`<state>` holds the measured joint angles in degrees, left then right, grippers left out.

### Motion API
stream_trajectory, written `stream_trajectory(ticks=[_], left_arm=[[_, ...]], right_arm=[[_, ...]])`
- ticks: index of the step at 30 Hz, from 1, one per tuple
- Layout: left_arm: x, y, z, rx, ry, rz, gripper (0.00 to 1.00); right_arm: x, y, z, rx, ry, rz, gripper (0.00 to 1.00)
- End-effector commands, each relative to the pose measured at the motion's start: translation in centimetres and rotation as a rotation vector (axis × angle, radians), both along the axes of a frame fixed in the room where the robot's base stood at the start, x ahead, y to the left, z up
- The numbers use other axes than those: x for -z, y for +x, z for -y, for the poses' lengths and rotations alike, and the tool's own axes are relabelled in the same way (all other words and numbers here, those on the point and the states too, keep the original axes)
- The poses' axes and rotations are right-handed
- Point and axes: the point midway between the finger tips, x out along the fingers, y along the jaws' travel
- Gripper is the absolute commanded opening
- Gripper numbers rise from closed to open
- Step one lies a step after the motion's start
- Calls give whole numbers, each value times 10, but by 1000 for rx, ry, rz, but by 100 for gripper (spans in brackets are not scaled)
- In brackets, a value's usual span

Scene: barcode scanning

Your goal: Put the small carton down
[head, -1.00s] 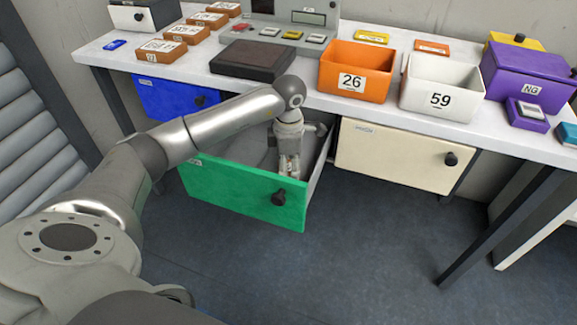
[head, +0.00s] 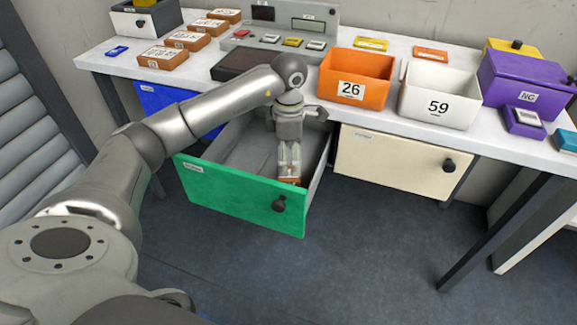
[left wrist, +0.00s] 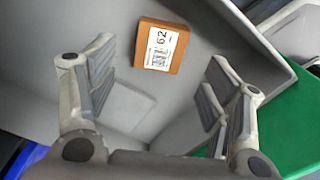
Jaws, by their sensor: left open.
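The small carton is an orange-brown box with a white label reading 62 in the left wrist view (left wrist: 161,46). It lies inside the grey interior of the open green drawer (head: 240,195), and a bit of it shows below the fingers in the head view (head: 289,182). My left gripper (head: 289,172) reaches down into the drawer above the carton. In the left wrist view its fingers (left wrist: 165,90) are spread wide, with the carton beyond and between them and clear of both. My right gripper is in neither view.
The drawer's side walls and green front surround my left gripper. Above is the white table (head: 335,105) with an orange bin (head: 352,92) marked 26 and a white bin (head: 438,97) marked 59. A closed cream drawer (head: 395,158) is to the right.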

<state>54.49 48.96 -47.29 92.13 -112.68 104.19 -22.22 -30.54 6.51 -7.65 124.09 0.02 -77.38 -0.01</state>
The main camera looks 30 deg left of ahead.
Motion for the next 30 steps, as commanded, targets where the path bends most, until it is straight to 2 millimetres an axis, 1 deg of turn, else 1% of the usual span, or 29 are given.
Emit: stream_trajectory(ticks=[1, 3, 6, 10, 14, 30], left_arm=[[-14, 1, 0, 1, 0, 3, 73], [-28, 1, 0, 0, 0, 4, 73], [-43, 0, 1, 0, 0, 3, 73], [-54, 0, 0, 0, 0, 0, 73], [-57, 0, 1, 1, -1, -1, 73], [-57, 0, 1, 1, -1, -1, 73]], right_arm=[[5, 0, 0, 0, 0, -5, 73], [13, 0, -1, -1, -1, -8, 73], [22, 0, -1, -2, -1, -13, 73], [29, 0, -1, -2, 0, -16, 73], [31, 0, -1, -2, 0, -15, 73], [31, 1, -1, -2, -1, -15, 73]])
